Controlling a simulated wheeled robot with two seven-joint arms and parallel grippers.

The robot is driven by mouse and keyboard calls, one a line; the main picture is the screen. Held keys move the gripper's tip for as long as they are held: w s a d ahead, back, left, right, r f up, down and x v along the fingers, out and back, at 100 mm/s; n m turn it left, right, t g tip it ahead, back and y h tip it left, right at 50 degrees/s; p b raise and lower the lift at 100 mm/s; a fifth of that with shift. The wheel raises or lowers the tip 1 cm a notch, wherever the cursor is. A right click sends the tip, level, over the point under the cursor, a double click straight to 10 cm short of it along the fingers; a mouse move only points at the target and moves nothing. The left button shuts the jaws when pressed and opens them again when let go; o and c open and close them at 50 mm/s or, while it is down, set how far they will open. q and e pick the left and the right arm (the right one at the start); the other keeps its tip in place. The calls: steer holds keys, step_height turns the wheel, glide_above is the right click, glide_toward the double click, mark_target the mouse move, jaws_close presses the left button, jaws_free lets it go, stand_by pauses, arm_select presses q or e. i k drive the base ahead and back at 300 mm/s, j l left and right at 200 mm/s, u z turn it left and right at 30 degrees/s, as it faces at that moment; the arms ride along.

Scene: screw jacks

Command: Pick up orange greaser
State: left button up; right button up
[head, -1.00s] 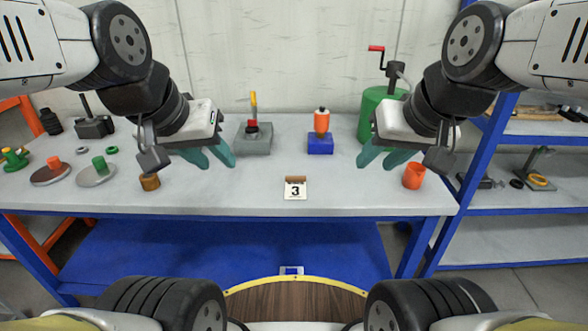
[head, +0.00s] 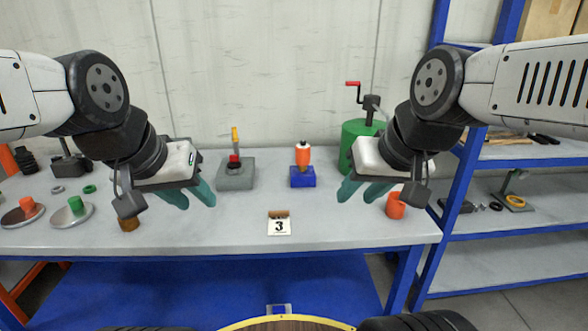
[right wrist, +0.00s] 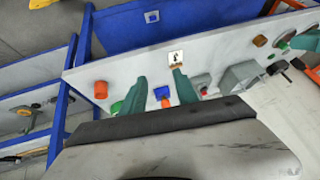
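A grey block with a red-and-yellow part (head: 236,175) stands left of the greaser. A green canister with a crank (head: 358,145) stands behind my right gripper. An orange cup (head: 396,206) is at the right.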

mark_target(303, 153)
steer(key=i+j+z, duration=0.2)
steer(key=i, duration=0.25)
steer(key=i+j+z, duration=0.2)
steer(key=i, duration=0.2)
steer(key=l, duration=0.1)
